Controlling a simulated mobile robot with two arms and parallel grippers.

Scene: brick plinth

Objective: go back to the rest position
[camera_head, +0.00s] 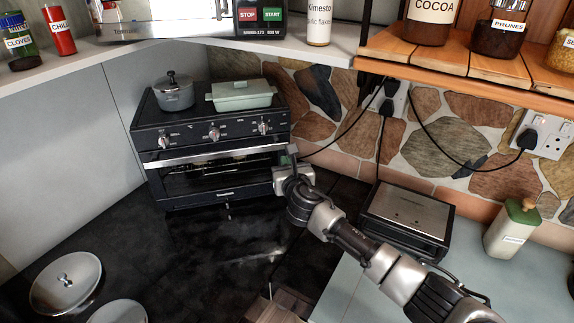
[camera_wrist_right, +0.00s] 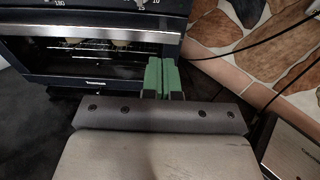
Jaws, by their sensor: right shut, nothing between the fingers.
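My right gripper (camera_head: 287,158) is at the front right corner of a black toaster oven (camera_head: 208,135). Its green fingers are together and hold nothing; they also show in the right wrist view (camera_wrist_right: 161,78), in front of the right end of the oven's handle (camera_wrist_right: 90,34). I cannot tell whether they touch the oven. The oven door looks closed, and food inside shows dimly through the glass. My left gripper is not in either view.
A grey pot (camera_head: 174,94) and a pale green lidded dish (camera_head: 241,96) stand on the oven. A sandwich press (camera_head: 407,216) and a green-lidded bottle (camera_head: 511,232) stand to the right. Lidded pans (camera_head: 66,282) sit at lower left. A wooden shelf (camera_head: 460,66) overhangs at upper right.

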